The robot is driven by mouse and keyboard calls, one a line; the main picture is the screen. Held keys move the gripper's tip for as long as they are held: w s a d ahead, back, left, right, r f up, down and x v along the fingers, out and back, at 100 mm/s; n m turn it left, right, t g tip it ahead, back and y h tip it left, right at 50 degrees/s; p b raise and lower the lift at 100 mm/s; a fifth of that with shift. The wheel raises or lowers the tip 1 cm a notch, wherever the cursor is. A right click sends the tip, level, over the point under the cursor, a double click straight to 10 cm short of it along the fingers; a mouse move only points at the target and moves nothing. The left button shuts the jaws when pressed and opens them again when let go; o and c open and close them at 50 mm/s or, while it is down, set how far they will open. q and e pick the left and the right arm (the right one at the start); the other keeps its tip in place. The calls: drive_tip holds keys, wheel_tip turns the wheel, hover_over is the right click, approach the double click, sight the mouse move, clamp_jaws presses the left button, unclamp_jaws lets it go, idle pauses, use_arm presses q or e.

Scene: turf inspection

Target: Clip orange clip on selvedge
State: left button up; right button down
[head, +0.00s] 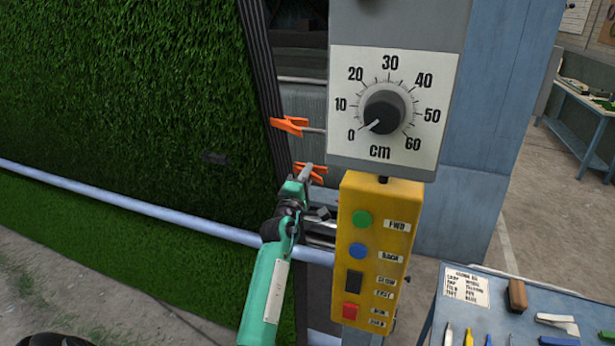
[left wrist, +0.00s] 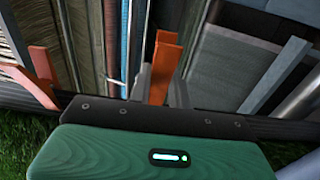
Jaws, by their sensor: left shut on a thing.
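My left gripper (head: 304,181) is shut on an orange clip (head: 314,172) beside the dark selvedge (head: 262,75) of the hanging green turf (head: 130,90). In the left wrist view this clip (left wrist: 163,66) stands between the gripper fingers (left wrist: 160,92). I cannot tell whether its jaws touch the selvedge. A second orange clip (head: 289,125) sits higher at the selvedge, near a short grey bar. An orange piece (left wrist: 43,64) also shows at the left of the left wrist view. My right gripper is not in view.
A grey box with a cm dial (head: 384,112) and a yellow button box (head: 374,250) stand close to the right of my gripper. A pale blue rail (head: 130,205) crosses the turf. A blue tool table (head: 500,300) is at lower right.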

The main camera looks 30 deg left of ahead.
sight(295, 170)
use_arm(q)
drive_tip(key=shift+s+a, duration=0.15)
drive_tip(key=shift+a, duration=0.35)
idle(0.6)
drive_tip(key=shift+s+a, duration=0.1)
drive_tip(key=shift+a, duration=0.3)
drive_tip(key=shift+a, duration=0.3)
drive_tip(key=shift+s+a, duration=0.1)
drive_tip(key=shift+s+a, duration=0.1)
drive_tip(key=shift+a, duration=0.6)
idle(0.6)
drive_tip(key=shift+f, duration=0.1)
idle(0.8)
